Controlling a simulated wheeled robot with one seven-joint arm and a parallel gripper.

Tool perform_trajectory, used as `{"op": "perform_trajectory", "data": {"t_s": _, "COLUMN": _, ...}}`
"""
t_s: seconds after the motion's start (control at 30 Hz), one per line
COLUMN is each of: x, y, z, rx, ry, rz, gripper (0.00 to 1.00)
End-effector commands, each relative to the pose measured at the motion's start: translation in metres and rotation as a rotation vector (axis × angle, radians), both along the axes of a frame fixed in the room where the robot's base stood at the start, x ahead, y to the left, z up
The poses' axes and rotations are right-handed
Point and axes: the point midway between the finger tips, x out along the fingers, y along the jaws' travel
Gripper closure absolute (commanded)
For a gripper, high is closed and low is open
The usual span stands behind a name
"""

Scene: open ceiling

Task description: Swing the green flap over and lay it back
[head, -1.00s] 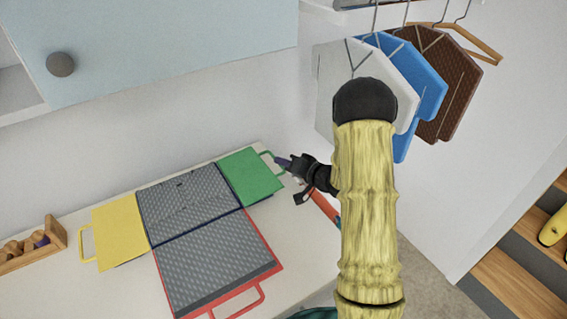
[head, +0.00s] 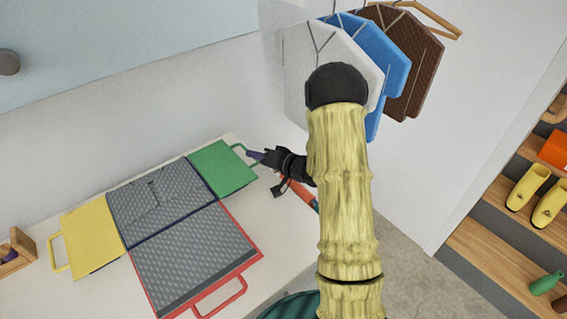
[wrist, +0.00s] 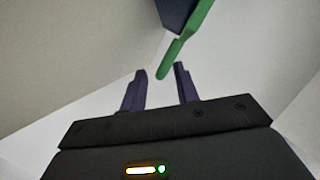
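The green flap (head: 222,170) lies flat on the white counter, joined to the far right side of a grey textured panel (head: 160,200). Its loop handle (head: 238,148) points right, towards my gripper (head: 252,155). In the wrist view, the two dark purple fingers of my gripper (wrist: 160,71) are apart with nothing held. The green handle (wrist: 187,48) shows just ahead of the fingertips, nearer the right finger. Its near end appears in line with the gap, but I cannot tell the exact depth. My arm hides part of the counter's right side.
A yellow flap (head: 92,238) lies at the left and a red-edged flap (head: 195,260) at the front. A wooden box (head: 17,252) stands at the far left.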

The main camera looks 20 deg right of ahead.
Motion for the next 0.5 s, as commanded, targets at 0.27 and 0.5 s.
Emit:
{"op": "perform_trajectory", "data": {"t_s": 0.27, "x": -0.04, "y": -0.029, "z": 0.012, "rx": 0.0, "ry": 0.0, "rz": -0.004, "gripper": 0.69}}
{"op": "perform_trajectory", "data": {"t_s": 0.5, "x": -0.078, "y": -0.056, "z": 0.024, "rx": 0.0, "ry": 0.001, "rz": -0.005, "gripper": 0.69}}
